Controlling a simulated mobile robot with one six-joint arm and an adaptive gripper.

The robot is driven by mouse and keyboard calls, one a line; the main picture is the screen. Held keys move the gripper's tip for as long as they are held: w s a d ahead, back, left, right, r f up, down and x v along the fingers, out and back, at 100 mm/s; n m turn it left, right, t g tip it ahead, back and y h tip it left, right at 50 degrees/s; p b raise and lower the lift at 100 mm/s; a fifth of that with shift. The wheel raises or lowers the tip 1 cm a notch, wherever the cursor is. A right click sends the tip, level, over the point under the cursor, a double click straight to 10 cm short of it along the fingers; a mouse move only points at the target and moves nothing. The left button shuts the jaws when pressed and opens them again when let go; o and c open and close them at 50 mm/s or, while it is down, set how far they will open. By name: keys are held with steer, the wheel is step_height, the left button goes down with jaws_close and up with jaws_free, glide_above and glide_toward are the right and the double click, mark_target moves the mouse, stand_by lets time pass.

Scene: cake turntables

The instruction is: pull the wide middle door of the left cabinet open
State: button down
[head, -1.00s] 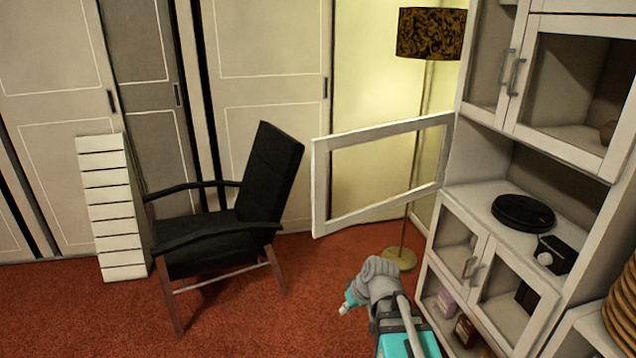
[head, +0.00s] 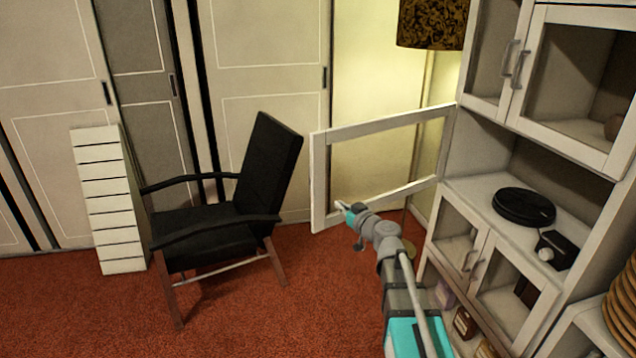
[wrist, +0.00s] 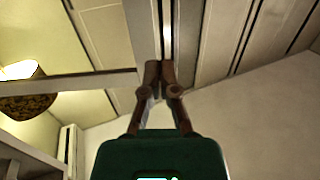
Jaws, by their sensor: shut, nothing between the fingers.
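The wide middle door (head: 320,185) of the left cabinet (head: 448,160) is a white frame around a see-through pane. It stands swung wide open, out to the left from its hinge side at the cabinet. My gripper (head: 340,206) is raised in front of the door's lower outer corner in the head view. I cannot tell whether it touches the frame. In the wrist view my gripper (wrist: 161,66) has its dark fingers together with nothing between them. A pale rail (wrist: 70,85), apparently part of the door frame, runs in from the left there.
A black armchair (head: 225,205) stands left of the door, with a white slatted unit (head: 105,195) beyond it. A floor lamp (head: 430,25) stands behind the door. Lower cabinet doors (head: 500,278) look shut. Red carpet lies clear in front.

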mark_target(314, 179)
steer(key=shift+w+d+r+t+h, duration=0.3)
steer(key=shift+w+d+r+t, duration=0.1)
steer(key=x, duration=1.3)
steer(key=shift+w+a, duration=0.25)
steer(key=shift+w, duration=0.05)
steer(key=shift+w+a, duration=0.1)
steer(key=shift+a, duration=0.1)
